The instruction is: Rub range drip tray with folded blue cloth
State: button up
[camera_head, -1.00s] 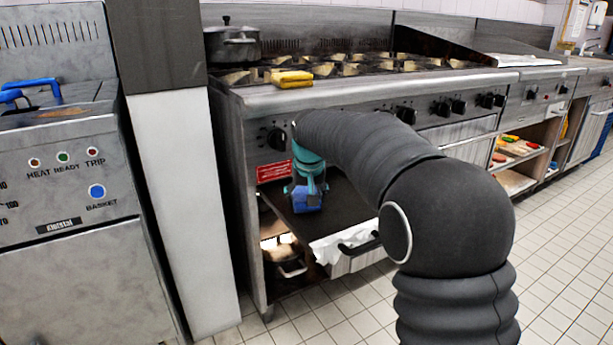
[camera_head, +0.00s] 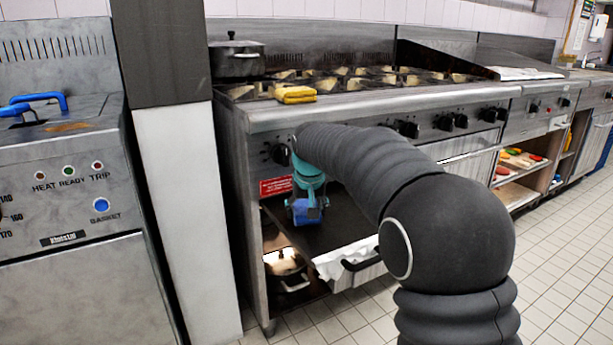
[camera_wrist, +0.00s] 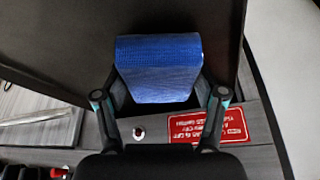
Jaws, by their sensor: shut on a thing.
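My gripper (camera_head: 308,208) is shut on the folded blue cloth (camera_head: 306,216), under the range's front panel. In the wrist view the blue cloth (camera_wrist: 160,68) fills the space between my gripper's two fingers (camera_wrist: 160,95). The drip tray (camera_head: 345,222) is a dark flat surface, pulled out below the knobs. The cloth is over the tray's left part; in the wrist view the dark tray surface (camera_wrist: 60,45) lies behind it. I cannot tell whether the cloth touches the tray.
A white towel (camera_head: 345,257) hangs by the black handle below the tray. A lidded pot (camera_head: 284,272) stands on the shelf under it. A yellow cloth (camera_head: 296,95) and another pot (camera_head: 238,60) are on the range top. A fryer (camera_head: 65,180) stands at left, beyond a white panel.

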notch_tip(320, 180, up, 3)
jog(key=shift+d+f+p, duration=0.1)
jog(key=shift+f+p, duration=0.05)
jog(key=shift+p, duration=0.15)
jog(key=shift+w+d+r+p, duration=0.1)
jog(key=shift+d+r+p, duration=0.15)
jog(key=shift+r+p, duration=0.45)
notch_tip(320, 180, up, 4)
jog(key=p, duration=0.3)
jog(key=shift+f, duration=0.15)
